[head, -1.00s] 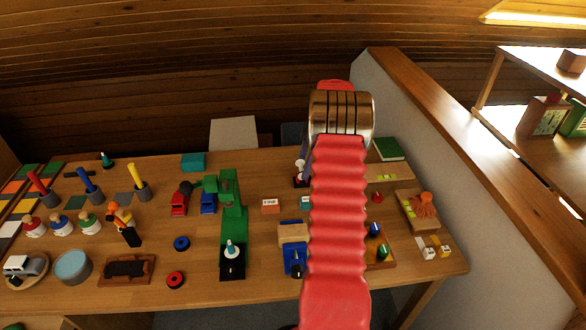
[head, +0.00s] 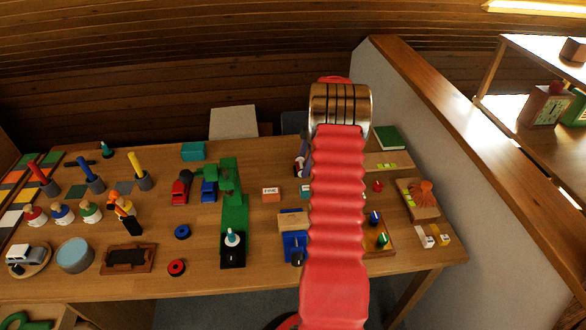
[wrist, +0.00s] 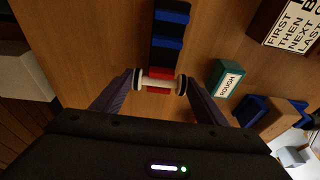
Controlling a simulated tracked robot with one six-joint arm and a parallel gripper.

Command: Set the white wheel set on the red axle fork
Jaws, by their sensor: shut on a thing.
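The red axle fork (wrist: 160,73) shows directly behind the white axle, at the near end of a dark bar with blue blocks (wrist: 170,28). I cannot tell whether the axle touches the fork. In the head view my red arm hides most of the gripper, the wheel set and the fork.
A teal block marked ROUGH (wrist: 228,78) lies close to the right finger in the wrist view. A grey partition edge (head: 440,150) runs at right.

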